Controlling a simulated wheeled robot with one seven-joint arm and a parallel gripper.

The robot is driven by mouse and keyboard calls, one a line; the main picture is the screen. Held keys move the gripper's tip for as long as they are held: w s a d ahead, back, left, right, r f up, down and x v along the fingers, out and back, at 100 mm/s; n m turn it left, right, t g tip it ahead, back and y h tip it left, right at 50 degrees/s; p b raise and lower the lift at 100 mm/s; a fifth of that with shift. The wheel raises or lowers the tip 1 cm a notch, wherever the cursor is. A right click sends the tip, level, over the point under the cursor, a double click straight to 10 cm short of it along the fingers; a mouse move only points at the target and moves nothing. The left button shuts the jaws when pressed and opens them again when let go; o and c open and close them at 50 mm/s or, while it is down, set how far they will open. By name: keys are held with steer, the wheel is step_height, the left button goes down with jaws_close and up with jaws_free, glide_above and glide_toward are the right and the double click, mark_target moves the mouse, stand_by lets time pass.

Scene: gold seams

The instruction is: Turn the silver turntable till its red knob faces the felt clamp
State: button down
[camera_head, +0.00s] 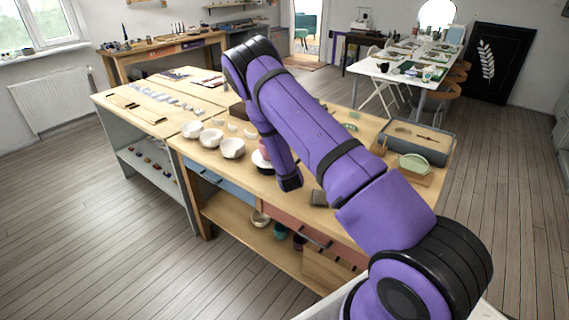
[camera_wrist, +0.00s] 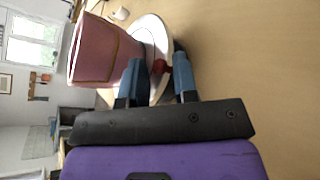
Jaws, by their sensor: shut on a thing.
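The silver turntable (camera_wrist: 150,32) shows in the wrist view as a pale disc with a pink pot (camera_wrist: 92,52) standing on it. Its red knob (camera_wrist: 159,67) sits at the rim between the two blue-grey fingers of my gripper (camera_wrist: 160,78), which is shut on it. In the head view, the turntable's pale rim (camera_head: 258,158) and the pink pot (camera_head: 264,147) show only partly beside my purple arm. The knob and fingertips are hidden there. I cannot make out the felt clamp for certain; a small grey-brown block (camera_head: 318,197) lies right of my wrist.
White bowls (camera_head: 232,148) stand on the wooden bench (camera_head: 215,172) left of the turntable. A grey tray (camera_head: 432,145) and a green dish (camera_head: 413,163) are at the bench's right end. The floor left of the bench is clear.

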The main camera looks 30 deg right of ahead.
steer(key=shift+w+a, duration=0.15)
steer(key=shift+a, duration=0.1)
steer(key=c, duration=1.1)
jaws_free()
steer(key=shift+w+f, duration=0.1)
steer(key=shift+f, duration=0.05)
steer(key=shift+s, duration=0.4)
steer(key=v, duration=1)
steer(key=shift+r, duration=0.25)
